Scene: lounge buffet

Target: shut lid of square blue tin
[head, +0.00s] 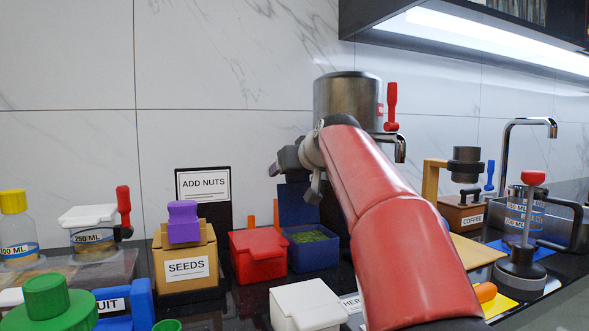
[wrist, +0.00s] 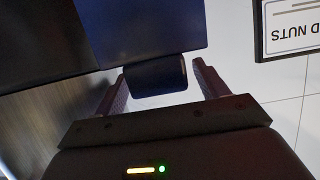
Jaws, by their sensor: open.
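The square blue tin (head: 312,257) stands on the dark counter with green contents showing. Its dark blue lid (head: 297,207) stands up at the back of the tin, open. My gripper (head: 296,172) is at the top of the raised lid, partly hidden by its own wrist. In the wrist view the lid (wrist: 145,30) fills the top middle, and its dark tab (wrist: 155,76) reaches between my two open fingers (wrist: 158,88). I cannot tell whether a finger touches the tab.
A red tin (head: 258,258) stands close left of the blue tin, with the ADD NUTS sign (head: 203,187) behind. A SEEDS box (head: 186,267) is further left. A white tin (head: 306,304) stands in front. A metal dispenser (head: 345,98) is behind my arm.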

